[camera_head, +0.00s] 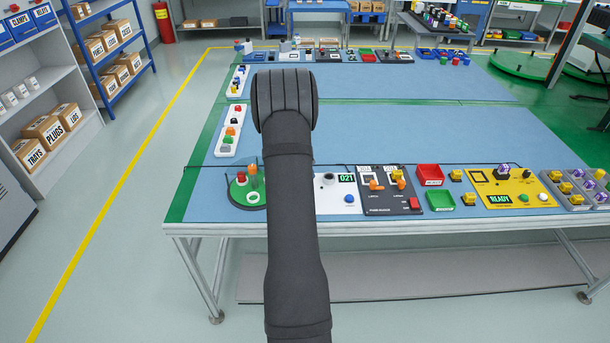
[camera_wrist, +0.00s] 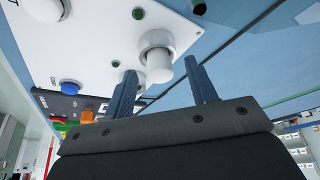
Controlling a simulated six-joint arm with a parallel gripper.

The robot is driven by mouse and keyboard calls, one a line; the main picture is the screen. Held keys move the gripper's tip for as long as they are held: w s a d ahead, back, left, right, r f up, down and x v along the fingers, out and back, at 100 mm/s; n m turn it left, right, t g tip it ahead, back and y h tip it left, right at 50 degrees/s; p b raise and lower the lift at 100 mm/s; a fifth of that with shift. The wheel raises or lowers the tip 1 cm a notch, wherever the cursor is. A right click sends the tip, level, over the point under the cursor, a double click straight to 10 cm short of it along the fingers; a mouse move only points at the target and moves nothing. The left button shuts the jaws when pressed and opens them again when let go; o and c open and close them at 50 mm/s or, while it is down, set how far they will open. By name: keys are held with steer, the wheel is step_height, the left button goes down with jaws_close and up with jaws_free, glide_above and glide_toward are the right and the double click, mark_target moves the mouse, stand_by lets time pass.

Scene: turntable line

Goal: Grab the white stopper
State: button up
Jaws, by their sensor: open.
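The white stopper (camera_wrist: 158,66) shows in the wrist view as a short white cylinder in a round white seat on a white panel (camera_wrist: 100,45). My gripper (camera_wrist: 161,69) is open, with one dark blue finger on each side of the stopper in the picture. The left fingertip appears close to it, and the right one has a wider gap. I cannot tell whether either finger touches it. Nothing is held. In the head view, my arm hides the gripper and part of the white panel (camera_head: 328,201).
A blue button (camera_wrist: 70,87) and another white round part (camera_wrist: 45,9) are on the panel. A dark panel (camera_head: 390,205) with orange levers adjoins it. A green turntable (camera_head: 240,193) is left of my arm. The blue mat (camera_head: 420,130) behind is mostly clear.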

steer(key=c, duration=1.1)
steer(key=shift+o, duration=0.2)
